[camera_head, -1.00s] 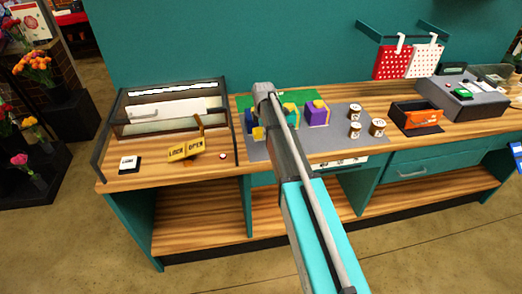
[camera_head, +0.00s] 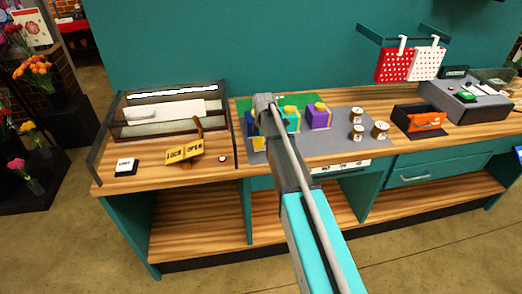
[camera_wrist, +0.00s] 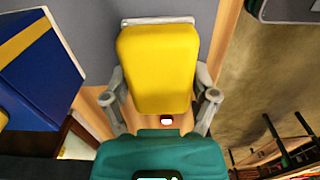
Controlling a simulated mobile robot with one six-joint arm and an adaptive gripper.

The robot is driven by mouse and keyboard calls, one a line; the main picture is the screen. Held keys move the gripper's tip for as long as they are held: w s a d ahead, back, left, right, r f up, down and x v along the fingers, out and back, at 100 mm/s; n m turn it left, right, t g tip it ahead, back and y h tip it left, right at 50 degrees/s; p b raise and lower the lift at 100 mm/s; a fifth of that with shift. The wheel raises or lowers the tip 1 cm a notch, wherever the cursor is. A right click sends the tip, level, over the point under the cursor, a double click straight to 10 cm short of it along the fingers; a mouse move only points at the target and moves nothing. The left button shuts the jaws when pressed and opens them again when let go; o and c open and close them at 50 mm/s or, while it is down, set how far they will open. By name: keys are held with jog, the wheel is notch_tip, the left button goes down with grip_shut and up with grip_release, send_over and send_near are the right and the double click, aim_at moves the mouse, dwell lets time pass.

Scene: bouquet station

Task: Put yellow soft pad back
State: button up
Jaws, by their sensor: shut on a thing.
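The yellow soft pad (camera_wrist: 158,65) fills the middle of the wrist view, a rounded block. My gripper (camera_wrist: 162,95) is shut on it, with one grey finger at each side. In the head view a yellow patch, seemingly the pad (camera_head: 259,143), shows left of my arm over the near part of the grey mat (camera_head: 335,145). My gripper's fingers are hidden behind my arm there. I cannot tell whether the pad touches the mat.
A blue box with a yellow band (camera_wrist: 35,65) is close left of the pad. A teal box (camera_head: 292,118) and a purple box (camera_head: 318,115) stand behind on the mat. Several small jars (camera_head: 380,130) stand right. A yellow lock/open sign (camera_head: 184,153) stands left.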

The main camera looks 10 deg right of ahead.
aim_at(263, 154)
jog(key=shift+f+b, duration=1.8)
jog(key=shift+f, duration=0.05)
jog(key=shift+f, duration=0.15)
jog(key=o, duration=0.9)
jog(key=shift+c, duration=0.2)
jog(key=shift+r, duration=0.2)
notch_tip(263, 154, up, 12)
jog(key=p, duration=1.2)
jog(key=shift+s, duration=0.1)
